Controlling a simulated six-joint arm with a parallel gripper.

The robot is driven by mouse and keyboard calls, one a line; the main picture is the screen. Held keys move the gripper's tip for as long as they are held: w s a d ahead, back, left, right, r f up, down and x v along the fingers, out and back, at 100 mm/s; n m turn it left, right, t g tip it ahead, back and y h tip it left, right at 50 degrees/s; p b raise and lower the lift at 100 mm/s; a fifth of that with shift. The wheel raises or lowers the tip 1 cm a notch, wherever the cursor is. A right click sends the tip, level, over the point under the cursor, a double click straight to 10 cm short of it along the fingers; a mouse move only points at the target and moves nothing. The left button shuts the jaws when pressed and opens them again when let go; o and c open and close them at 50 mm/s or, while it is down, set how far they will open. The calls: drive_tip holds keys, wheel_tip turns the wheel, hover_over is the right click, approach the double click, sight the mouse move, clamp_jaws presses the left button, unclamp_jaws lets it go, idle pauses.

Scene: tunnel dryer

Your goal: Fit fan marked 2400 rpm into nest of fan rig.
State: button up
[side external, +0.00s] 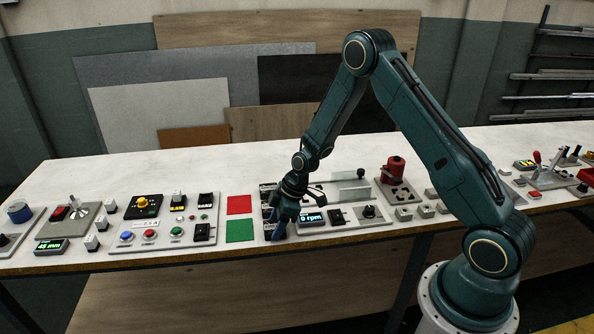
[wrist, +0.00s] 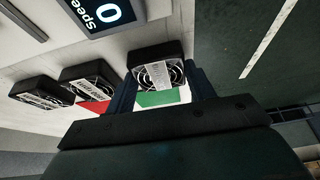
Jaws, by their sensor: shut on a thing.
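My gripper (side external: 277,232) points down at the front end of a row of small black fans (side external: 268,200), left of the fan rig. In the wrist view my gripper (wrist: 160,88) is shut on a square black fan (wrist: 147,53) with a pale label, one finger at each side. The label's print is too blurred to read. I cannot tell whether this fan touches the table. Two more labelled black fans stand to its left, a nearer one (wrist: 88,72) and a farther one (wrist: 38,90).
A red square (side external: 239,205) and a green square (side external: 240,231) lie flat left of the fans. A panel with buttons (side external: 165,237) is farther left. A red device (side external: 393,170) stands right of the rig. The white table is clear behind the squares.

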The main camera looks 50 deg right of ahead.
drive_tip(key=shift+r, duration=0.1)
wheel_tip(320, 180, up, 20)
idle(0.8)
drive_tip(key=shift+d, duration=0.1)
idle(0.5)
drive_tip(key=d+r, duration=0.1)
drive_tip(key=d, duration=1.8)
drive_tip(key=shift+w+d+r, duration=0.15)
wheel_tip(320, 180, down, 20)
